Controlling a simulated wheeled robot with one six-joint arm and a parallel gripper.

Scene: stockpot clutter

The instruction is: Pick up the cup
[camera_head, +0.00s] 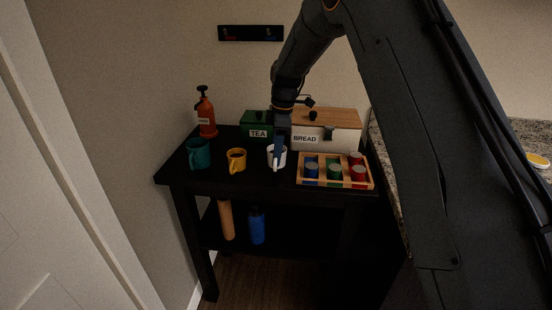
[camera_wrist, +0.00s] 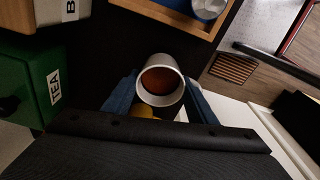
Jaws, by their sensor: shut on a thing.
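A white cup (camera_head: 283,157) is at the middle of the black table, between the yellow mug and the wooden tray. In the wrist view the cup (camera_wrist: 141,95) is seen from above, with its round rim and a brown-orange inside. My gripper (camera_head: 278,157) comes down from above onto the cup. In the wrist view the blue fingers of my gripper (camera_wrist: 160,98) are on either side of the cup, shut on it. The cup looks upright. I cannot tell whether its base touches the table.
A yellow mug (camera_head: 236,160) and a teal mug (camera_head: 199,154) stand to the left. A wooden tray (camera_head: 300,183) with several cans is on the right. The green TEA box (camera_head: 258,120), BREAD box (camera_head: 338,142) and red-orange bottle (camera_head: 206,115) stand behind. Bare tabletop lies in front.

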